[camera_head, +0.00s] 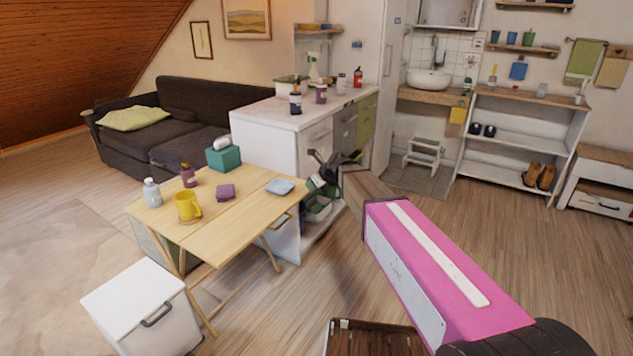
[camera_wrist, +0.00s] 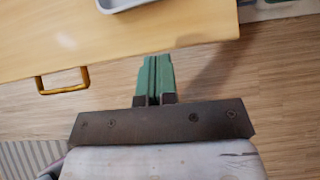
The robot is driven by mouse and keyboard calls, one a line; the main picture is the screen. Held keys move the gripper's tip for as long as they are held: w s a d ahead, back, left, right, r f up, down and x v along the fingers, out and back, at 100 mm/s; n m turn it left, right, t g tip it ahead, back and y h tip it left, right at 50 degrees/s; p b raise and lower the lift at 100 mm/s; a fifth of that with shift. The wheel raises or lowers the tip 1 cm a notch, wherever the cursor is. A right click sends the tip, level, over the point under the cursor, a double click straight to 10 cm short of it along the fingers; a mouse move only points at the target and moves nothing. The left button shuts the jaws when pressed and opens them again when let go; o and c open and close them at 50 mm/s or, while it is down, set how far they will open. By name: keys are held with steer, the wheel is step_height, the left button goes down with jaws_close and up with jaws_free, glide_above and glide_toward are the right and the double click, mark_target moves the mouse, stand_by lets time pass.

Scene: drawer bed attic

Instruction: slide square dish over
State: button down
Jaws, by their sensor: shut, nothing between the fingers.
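A small light-blue square dish (camera_head: 280,187) lies on the right part of the folding wooden table (camera_head: 215,244), near its right edge. In the wrist view only the lower edge of the dish (camera_wrist: 125,4) shows at the top, on the tabletop (camera_wrist: 60,45). My gripper (camera_head: 318,180) is to the right of the dish, off the table's edge and apart from the dish. In the wrist view my gripper (camera_wrist: 157,62) has its green fingers together with nothing between them, pointing toward the table edge below the dish.
The table also holds a yellow mug (camera_head: 188,206), a purple block (camera_head: 226,192), a purple bottle (camera_head: 188,175), a pale bottle (camera_head: 152,193) and a teal tissue box (camera_head: 223,158). A white counter (camera_head: 270,135) stands behind. A white bin (camera_head: 135,300) stands front left.

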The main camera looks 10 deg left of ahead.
mark_target(292, 189)
steer(key=a+f, duration=0.1)
steer(key=w+a, duration=0.1)
steer(key=a, duration=0.1)
steer(key=w+a+f, duration=0.1)
steer(key=shift+a+f, duration=0.25)
steer(key=shift+f, duration=0.05)
steer(key=shift+w+a, duration=0.3)
steer(key=shift+a, duration=0.45)
steer(key=w+a, duration=0.2)
steer(key=a, duration=0.3)
steer(key=w+a, duration=0.3)
steer(key=a, duration=0.3)
steer(key=w+a, duration=0.2)
steer(key=a, duration=0.3)
steer(key=shift+w+a, duration=0.2)
steer(key=shift+a, duration=0.2)
